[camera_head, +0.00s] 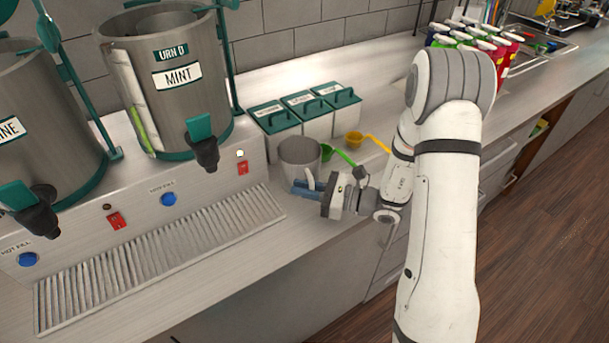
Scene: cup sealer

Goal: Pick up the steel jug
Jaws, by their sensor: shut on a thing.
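The steel jug (299,154) is a grey, open-topped vessel on the counter, just right of the urn stand and in front of the lidded boxes. My gripper (308,186) reaches in from the right at the jug's lower front, its blue fingers closed at the jug's near side.
The urn labelled MINT (172,110) and a slatted drip tray (160,255) stand left. Lidded boxes (318,122) sit behind the jug. A green scoop (345,157) and a yellow scoop (354,138) lie close on its right. Colourful bottles (505,50) stand far right. Counter in front is clear.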

